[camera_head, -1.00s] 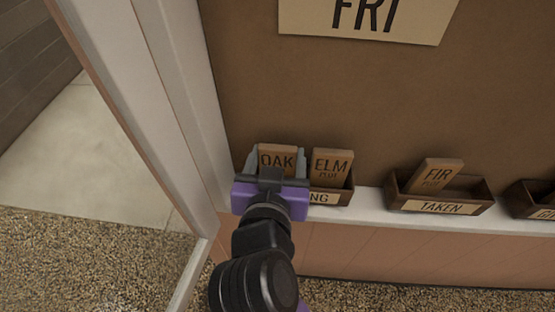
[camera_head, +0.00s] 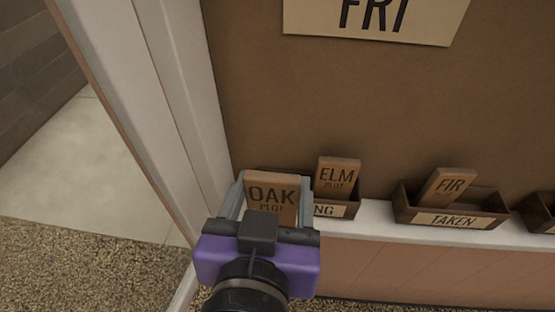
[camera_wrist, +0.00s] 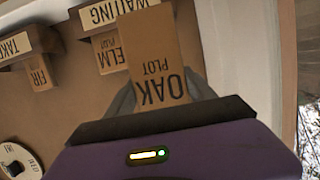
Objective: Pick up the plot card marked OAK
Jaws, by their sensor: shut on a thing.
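The wooden plot card marked OAK (camera_head: 272,194) is held between the two grey fingers of my gripper (camera_head: 270,202). In the head view it stands upright and looks nearer to me than the ELM card. The wrist view shows the OAK card (camera_wrist: 155,62) upside down between the fingers, its lettering readable. The ELM card (camera_head: 337,178) stands in the wooden box (camera_head: 343,210) on the ledge, to the right of my gripper. That box's label reads WAITING in the wrist view (camera_wrist: 118,11), and my gripper and the card cover part of it in the head view.
The TAKEN box (camera_head: 488,209) holds a tilted FIR card (camera_head: 447,186) further right on the white ledge (camera_head: 380,215). Another box (camera_head: 541,212) is cut off at the right edge. A white post (camera_head: 180,120) stands close on the left. A FRI sign (camera_head: 375,22) hangs above.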

